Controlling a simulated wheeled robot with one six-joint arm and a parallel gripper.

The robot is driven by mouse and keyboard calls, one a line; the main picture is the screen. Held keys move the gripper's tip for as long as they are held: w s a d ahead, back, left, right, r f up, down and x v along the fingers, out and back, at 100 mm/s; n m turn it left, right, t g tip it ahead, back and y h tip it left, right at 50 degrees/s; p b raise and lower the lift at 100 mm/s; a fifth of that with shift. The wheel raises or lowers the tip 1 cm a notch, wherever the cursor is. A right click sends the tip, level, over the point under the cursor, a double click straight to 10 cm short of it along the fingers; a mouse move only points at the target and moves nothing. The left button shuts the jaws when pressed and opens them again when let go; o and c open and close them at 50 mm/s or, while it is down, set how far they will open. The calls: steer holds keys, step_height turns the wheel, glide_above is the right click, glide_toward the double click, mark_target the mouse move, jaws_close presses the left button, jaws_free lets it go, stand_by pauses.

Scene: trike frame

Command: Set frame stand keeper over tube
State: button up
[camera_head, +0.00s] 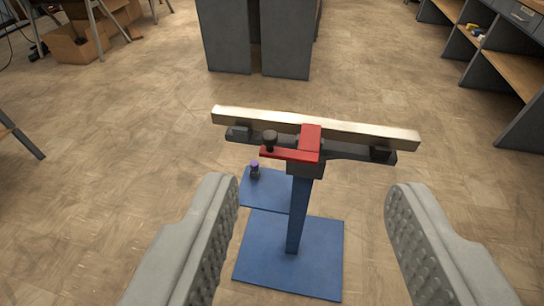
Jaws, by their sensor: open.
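A blue frame stand (299,213) stands upright on the floor with a flat blue base plate (290,262). A pale square tube (365,132) lies across its top on a dark crossbar (345,151). A red keeper (284,153) is at the stand's head. One part of it reaches over the tube, and another runs left to a dark knob (269,138). I cannot tell whether it is fastened. My gripper (312,195) is open and empty. Its two grey ridged fingers are spread on either side of the stand's post, nearer to the camera and apart from it.
A smaller blue plate (265,189) beside the base carries a small purple-topped piece (255,168). Grey cabinets (260,38) stand behind, shelving (500,66) at the right, and cardboard boxes (68,50) at the upper left. The brown floor around the stand is clear.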

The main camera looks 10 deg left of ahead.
steer(key=w+a+f+n+g, duration=0.1)
steer(key=w+g, duration=0.2)
steer(key=w, duration=0.3)
steer(key=w+a+f+g, duration=0.1)
steer(key=w+f+g, duration=0.1)
steer(key=w, duration=0.4)
steer(key=n+g, duration=0.1)
steer(key=g, duration=0.4)
glide_toward(270, 135)
steer(key=shift+g+y, duration=0.3)
steer(key=shift+y, duration=0.1)
steer(key=x, duration=1)
steer(key=shift+w+d, duration=0.2)
steer(key=shift+d, duration=0.15)
jaws_close()
